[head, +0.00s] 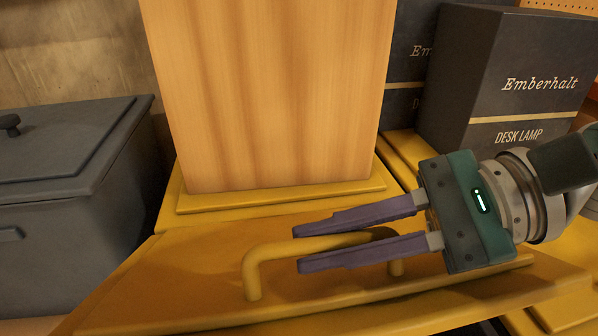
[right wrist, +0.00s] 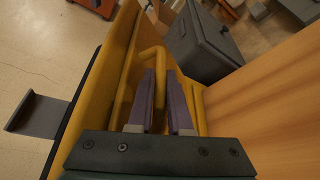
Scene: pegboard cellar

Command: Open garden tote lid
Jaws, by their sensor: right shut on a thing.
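A yellow lid (head: 190,282), which I take to be the garden tote's, fills the front of the head view. A raised yellow bar handle (head: 253,276) stands on it. My right gripper (head: 297,248) reaches in from the right, one purple finger on each side of the bar, and is shut on the handle. The right wrist view shows the handle (right wrist: 149,57) between the fingers, partly hidden by them. Whether the lid is raised from the tote I cannot tell. My left gripper is in neither view.
A tall wooden block (head: 268,90) stands on a yellow ledge right behind the lid. A dark Emberhalt desk lamp box (head: 515,75) is at the back right. A grey lidded bin (head: 65,205) stands at the left. The right wrist view shows open floor (right wrist: 45,55) at its left.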

